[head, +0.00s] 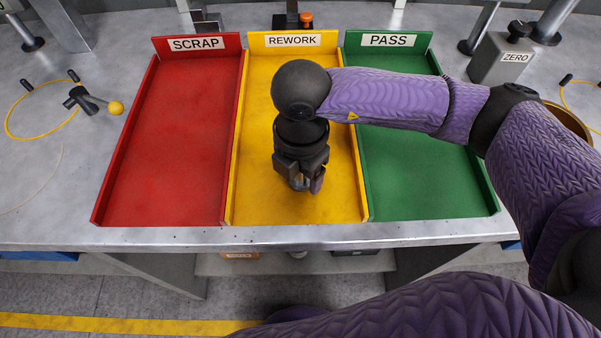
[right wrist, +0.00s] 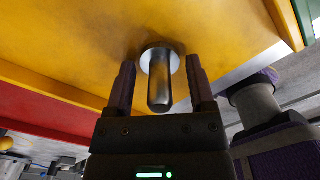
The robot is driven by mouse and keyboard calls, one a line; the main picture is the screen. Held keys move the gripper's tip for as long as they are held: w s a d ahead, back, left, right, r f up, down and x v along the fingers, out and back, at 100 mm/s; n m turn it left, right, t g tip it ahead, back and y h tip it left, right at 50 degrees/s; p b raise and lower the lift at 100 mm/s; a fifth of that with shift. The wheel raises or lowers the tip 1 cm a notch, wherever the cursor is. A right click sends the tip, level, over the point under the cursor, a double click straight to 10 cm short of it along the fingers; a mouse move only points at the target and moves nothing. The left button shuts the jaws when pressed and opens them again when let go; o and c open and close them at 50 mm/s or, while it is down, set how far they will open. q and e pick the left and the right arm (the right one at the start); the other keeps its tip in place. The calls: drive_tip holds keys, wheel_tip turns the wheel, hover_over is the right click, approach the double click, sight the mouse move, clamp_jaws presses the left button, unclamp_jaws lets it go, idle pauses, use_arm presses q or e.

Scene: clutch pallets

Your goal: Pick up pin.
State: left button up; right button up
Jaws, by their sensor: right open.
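The pin (right wrist: 159,85) is a grey metal cylinder with a wider round flange at its far end, at the yellow tray's surface. In the right wrist view it stands between the two dark fingers of my right gripper (right wrist: 161,88), with a gap on both sides. In the head view my right gripper (head: 305,184) points down over the front part of the yellow REWORK tray (head: 262,130). There the gripper hides most of the pin, and a small bit of grey metal shows at the fingers. My left gripper is out of view.
The red SCRAP tray (head: 180,140) lies left of the yellow one and the green PASS tray (head: 425,170) right; both look empty. Low walls divide them. A grey ZERO block (head: 500,62) stands at the back right. A yellow-knobbed lever (head: 115,107) lies left. The table's front edge is close.

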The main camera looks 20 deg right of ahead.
drive_tip(key=shift+r, duration=0.1)
drive_tip(key=shift+c, duration=1.3)
clamp_jaws()
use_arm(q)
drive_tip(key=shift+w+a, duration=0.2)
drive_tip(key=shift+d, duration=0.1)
